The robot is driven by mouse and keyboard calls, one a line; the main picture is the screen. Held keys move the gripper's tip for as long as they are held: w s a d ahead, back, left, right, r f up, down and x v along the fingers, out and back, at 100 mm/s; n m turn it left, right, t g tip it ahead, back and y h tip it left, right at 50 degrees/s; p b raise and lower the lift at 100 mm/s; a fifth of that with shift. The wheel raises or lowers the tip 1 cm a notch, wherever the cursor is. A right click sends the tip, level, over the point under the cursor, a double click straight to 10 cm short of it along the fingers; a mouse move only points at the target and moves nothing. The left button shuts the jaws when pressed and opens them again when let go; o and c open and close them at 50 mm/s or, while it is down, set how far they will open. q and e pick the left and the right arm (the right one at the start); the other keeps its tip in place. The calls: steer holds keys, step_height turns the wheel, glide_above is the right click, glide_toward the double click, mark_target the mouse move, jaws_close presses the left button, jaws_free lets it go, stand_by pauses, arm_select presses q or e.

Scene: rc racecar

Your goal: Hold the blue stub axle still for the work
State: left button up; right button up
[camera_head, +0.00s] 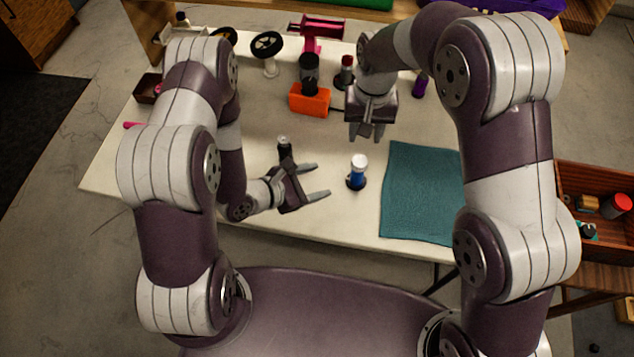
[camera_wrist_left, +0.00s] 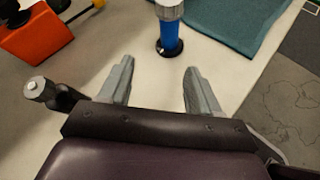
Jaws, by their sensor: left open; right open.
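The blue stub axle (camera_head: 357,178) stands upright on the white table, with a pale top and a dark round foot. It also shows in the left wrist view (camera_wrist_left: 169,38), ahead of the fingers. My left gripper (camera_head: 322,180) is open and empty, low over the table to the left of the axle, with its fingers pointing at it and a gap between. In the left wrist view the axle stands just beyond the two fingertips (camera_wrist_left: 158,70), roughly between their lines. My right gripper (camera_head: 366,135) is open, pointing down, above the table behind the axle.
A teal mat (camera_head: 420,195) lies right of the axle. A dark cylinder with a light tip (camera_head: 284,148) stands close behind my left gripper. An orange block (camera_head: 310,102), a small wheel (camera_head: 267,45) and a purple item (camera_head: 420,86) stand further back. The table's front is clear.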

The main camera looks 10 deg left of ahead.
mark_target(353, 174)
arm_select(q)
steer(key=n, duration=0.1)
steer(key=d+n+h, duration=0.1)
steer(key=shift+s+n+t, duration=0.3)
steer(key=shift+s+t, duration=0.1)
steer(key=x, duration=1.2)
steer(key=shift+w+d, duration=0.15)
steer(key=shift+d, duration=0.15)
steer(key=c, duration=1.1)
arm_select(e)
steer(key=o, duration=0.3)
steer(key=shift+o, duration=0.5)
steer(key=shift+w+r, duration=0.1)
steer(key=shift+r, duration=0.25)
step_height(353, 174, down, 10)
steer(key=n, duration=2.5)
steer(key=shift+f, duration=0.25)
